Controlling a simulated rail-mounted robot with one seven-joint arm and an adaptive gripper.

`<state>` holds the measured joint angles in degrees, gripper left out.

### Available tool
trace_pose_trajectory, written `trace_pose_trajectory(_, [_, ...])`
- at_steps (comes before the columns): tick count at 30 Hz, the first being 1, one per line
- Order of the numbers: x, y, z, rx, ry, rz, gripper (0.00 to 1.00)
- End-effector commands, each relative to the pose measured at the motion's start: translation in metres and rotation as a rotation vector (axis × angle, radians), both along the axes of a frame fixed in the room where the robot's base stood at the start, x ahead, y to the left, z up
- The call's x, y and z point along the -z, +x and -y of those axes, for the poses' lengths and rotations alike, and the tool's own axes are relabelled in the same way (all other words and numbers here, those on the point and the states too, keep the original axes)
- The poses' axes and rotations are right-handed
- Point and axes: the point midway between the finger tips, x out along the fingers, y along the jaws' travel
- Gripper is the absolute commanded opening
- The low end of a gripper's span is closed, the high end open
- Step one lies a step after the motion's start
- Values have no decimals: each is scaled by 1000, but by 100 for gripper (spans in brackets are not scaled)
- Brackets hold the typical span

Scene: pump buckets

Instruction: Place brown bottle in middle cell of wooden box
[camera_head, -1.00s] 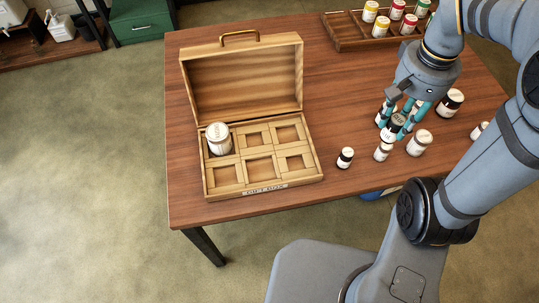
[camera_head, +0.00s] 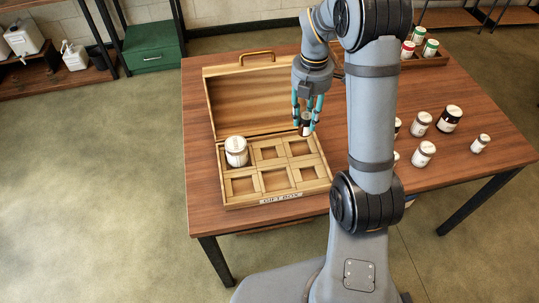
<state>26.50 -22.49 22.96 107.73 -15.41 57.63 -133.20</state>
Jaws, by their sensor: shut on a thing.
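The open wooden box (camera_head: 278,203) stands on the left of the table, lid raised at the back. It has two rows of three cells. A white-labelled jar (camera_head: 236,151) fills the back left cell; the back middle cell (camera_head: 269,153) and front middle cell (camera_head: 274,180) are empty. My gripper (camera_head: 307,118) is shut on a dark brown bottle (camera_head: 305,126), held roughly upright in front of the lid's right side. It appears above the back right part of the box; its exact height is unclear. The fingers partly hide the bottle.
Several bottles stand on the right of the table, including a dark one (camera_head: 448,118) and a pale one (camera_head: 423,153). My arm hides some of them. A wooden rack (camera_head: 434,60) with red-and-white and green-and-white jars stands at the back. The table's left strip is clear.

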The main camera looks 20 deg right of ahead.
Motion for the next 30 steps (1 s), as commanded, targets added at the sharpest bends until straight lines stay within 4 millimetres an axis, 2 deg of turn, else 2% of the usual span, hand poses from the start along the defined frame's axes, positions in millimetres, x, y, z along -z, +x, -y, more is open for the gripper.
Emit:
trace_pose_trajectory(3, [11,7,11,-175,1,-1,2])
trace_pose_trajectory(8, [20,12,15,-303,0,0,2])
trace_pose_trajectory(11, [28,15,3,-328,1,-2,2])
trace_pose_trajectory(21, [73,33,-71,-328,0,-2,2])
trace_pose_trajectory(25, [83,38,-88,-324,0,0,2])
trace_pose_trajectory(30, [92,39,-95,-322,0,0,2])
